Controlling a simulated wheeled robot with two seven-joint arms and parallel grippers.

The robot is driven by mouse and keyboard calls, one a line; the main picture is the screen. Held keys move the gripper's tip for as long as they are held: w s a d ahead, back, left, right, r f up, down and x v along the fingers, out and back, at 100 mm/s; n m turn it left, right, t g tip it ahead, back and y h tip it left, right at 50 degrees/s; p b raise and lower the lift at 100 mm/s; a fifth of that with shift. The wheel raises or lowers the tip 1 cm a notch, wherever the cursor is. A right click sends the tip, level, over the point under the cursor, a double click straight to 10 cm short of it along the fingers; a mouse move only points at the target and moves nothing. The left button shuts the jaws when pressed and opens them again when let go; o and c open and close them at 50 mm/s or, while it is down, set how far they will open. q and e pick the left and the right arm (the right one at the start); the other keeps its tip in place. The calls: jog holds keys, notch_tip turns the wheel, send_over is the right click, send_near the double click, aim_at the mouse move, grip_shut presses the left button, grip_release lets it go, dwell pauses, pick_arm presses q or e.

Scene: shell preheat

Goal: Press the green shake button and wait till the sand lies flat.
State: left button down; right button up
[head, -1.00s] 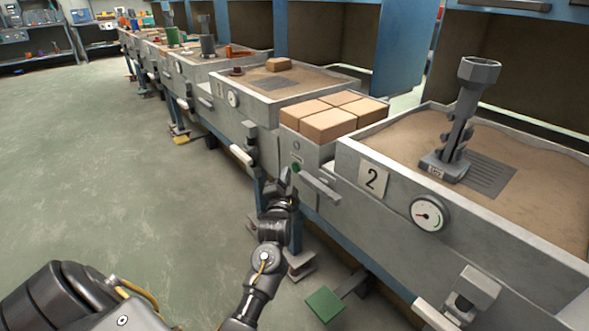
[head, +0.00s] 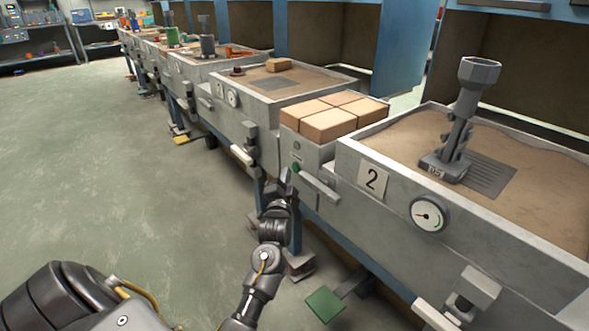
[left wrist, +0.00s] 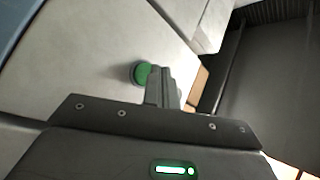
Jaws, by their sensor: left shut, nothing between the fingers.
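The green shake button (head: 295,168) sits on the grey front panel left of the number 2 plate. In the left wrist view the green button (left wrist: 141,73) shows just beyond my shut fingertips, partly behind them. My left gripper (head: 286,176) is shut and empty, its tips close to the button; I cannot tell whether they touch it. The sand (head: 545,190) in box 2 has an uneven surface, higher toward the back edge. A grey shell tree (head: 462,120) stands in it, tilted slightly, beside a slotted grey grate. My right gripper is not in view.
Tan bricks (head: 330,122) sit on the ledge between the boxes. A grey handle bar (head: 320,188) sticks out right of the button. A dial gauge (head: 428,215) is on box 2's front, and a green pedal (head: 325,304) is below. The floor at left is clear.

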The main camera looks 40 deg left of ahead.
pick_arm(q)
jog(key=shift+w, duration=0.1)
dwell(0.7)
jog(key=shift+w+d, duration=0.15)
jog(key=shift+w, duration=0.15)
jog(key=shift+w+d+p, duration=0.15)
jog(key=shift+w+p, duration=0.25)
dwell(0.9)
jog(key=shift+s, duration=0.1)
jog(key=shift+s+r+p, duration=0.1)
jog(key=shift+s+p, duration=0.05)
jog(key=shift+p, duration=0.2)
jog(key=shift+s+a+p, duration=0.25)
jog(key=shift+s+p, duration=0.15)
jog(key=shift+s, duration=0.15)
